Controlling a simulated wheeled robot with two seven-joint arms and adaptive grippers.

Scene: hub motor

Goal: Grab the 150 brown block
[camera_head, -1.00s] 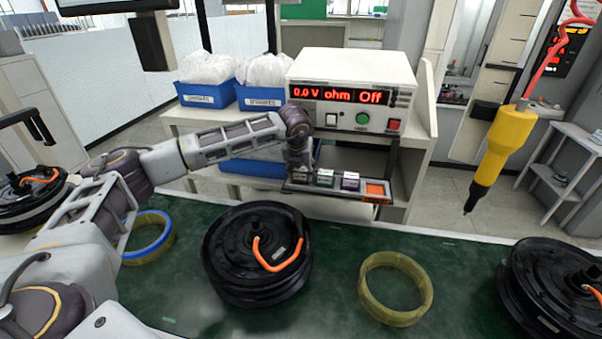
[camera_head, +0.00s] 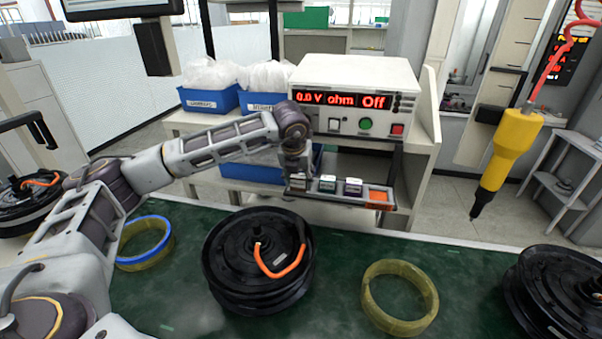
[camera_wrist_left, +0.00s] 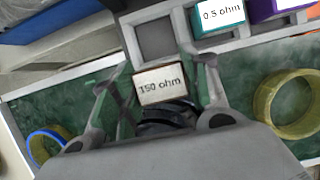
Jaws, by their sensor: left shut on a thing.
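The 150 ohm block (camera_wrist_left: 160,84), with a white label and a brownish edge, sits between the fingers of my left gripper (camera_wrist_left: 165,80) in the left wrist view. The fingers are shut on it. An empty square slot (camera_wrist_left: 155,38) of the grey tray shows just beyond the block. In the head view my left gripper (camera_head: 298,166) is over the left end of the tray (camera_head: 338,200), below the meter; the held block is hard to make out there. My right gripper is not in view.
A teal 0.5 ohm block (camera_wrist_left: 220,14) and a purple block (camera_wrist_left: 278,7) sit in the tray. The meter (camera_head: 352,97) stands behind it. A black hub motor (camera_head: 258,262) and a yellow ring (camera_head: 399,297) are on the green table in front.

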